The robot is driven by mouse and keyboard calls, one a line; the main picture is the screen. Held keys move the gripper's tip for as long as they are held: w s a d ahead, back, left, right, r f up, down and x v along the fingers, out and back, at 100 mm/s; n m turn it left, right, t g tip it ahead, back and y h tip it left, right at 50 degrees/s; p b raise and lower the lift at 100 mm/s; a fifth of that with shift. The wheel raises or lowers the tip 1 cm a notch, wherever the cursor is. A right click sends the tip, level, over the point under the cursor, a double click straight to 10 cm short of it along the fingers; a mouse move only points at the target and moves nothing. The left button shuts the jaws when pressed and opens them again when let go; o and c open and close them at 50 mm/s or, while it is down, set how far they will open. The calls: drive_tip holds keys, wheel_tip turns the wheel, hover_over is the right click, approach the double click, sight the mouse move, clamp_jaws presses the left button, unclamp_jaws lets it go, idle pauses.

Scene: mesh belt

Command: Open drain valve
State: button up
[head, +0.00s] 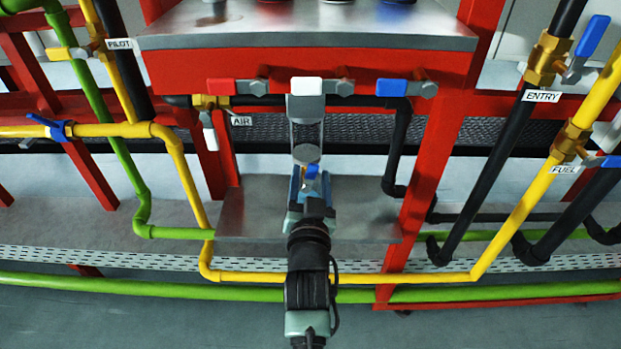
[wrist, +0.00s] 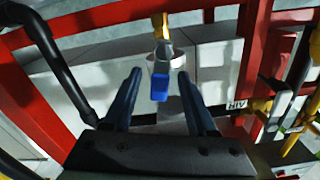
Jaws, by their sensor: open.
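A small valve with a blue handle (head: 312,171) sits low at the middle of the red frame. I see no drain label on it. In the wrist view the blue handle (wrist: 160,88) hangs below a brass fitting (wrist: 160,26), with a grey cup-like part (wrist: 161,67) behind it. My gripper (head: 310,184) is at this valve. In the wrist view its two dark blue fingers (wrist: 159,76) are open, one on each side of the handle, with visible gaps. My gripper partly hides the valve body in the head view.
Above are red (head: 221,86), white (head: 306,86) and blue (head: 391,88) handles on the red beam. A yellow pipe (head: 350,279) and a green pipe (head: 450,293) run low across the front. A red post (head: 432,170) stands to the right. A metal plate (head: 365,212) lies below.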

drive_tip(key=shift+w, duration=0.6)
clamp_jaws()
